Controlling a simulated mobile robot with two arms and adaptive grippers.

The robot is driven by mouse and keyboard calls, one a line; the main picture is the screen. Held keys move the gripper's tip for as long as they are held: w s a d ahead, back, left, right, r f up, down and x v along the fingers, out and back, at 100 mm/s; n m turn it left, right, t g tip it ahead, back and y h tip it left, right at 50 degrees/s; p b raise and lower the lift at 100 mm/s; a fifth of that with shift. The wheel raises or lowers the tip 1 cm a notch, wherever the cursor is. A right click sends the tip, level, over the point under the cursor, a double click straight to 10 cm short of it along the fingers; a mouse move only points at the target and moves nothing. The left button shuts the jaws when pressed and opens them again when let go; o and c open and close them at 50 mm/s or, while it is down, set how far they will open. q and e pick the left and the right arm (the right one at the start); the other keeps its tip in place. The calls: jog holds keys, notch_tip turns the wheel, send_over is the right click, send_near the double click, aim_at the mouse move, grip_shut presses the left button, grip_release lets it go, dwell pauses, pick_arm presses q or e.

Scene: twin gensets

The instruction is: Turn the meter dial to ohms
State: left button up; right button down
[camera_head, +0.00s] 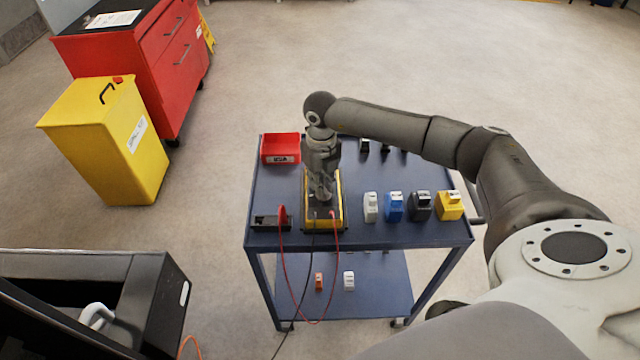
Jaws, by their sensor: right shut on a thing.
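A yellow-edged meter (338,222) lies on the blue cart's top (375,238), left of its middle. A red lead and a black lead run from its near end and hang over the cart's front edge. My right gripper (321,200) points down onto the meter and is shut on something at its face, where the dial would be. The gripper hides the dial and most of the face, so I cannot read the dial's setting. My left gripper is not in view.
A red bin (280,148) and a black box (268,221) sit left of the meter. White, blue, black and yellow blocks (394,207) stand right of it. A yellow bin (110,150) and red cabinet (150,55) stand at the left. The floor behind is clear.

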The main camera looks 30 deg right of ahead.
jog(key=m, duration=0.6)
jog(key=shift+d, duration=0.3)
dwell(0.4)
jog(key=c, duration=1.5)
grip_release()
jog(key=shift+s, duration=0.1)
jog(key=shift+r, duration=0.1)
notch_tip(320, 180, up, 12)
jog(key=shift+f, duration=0.1)
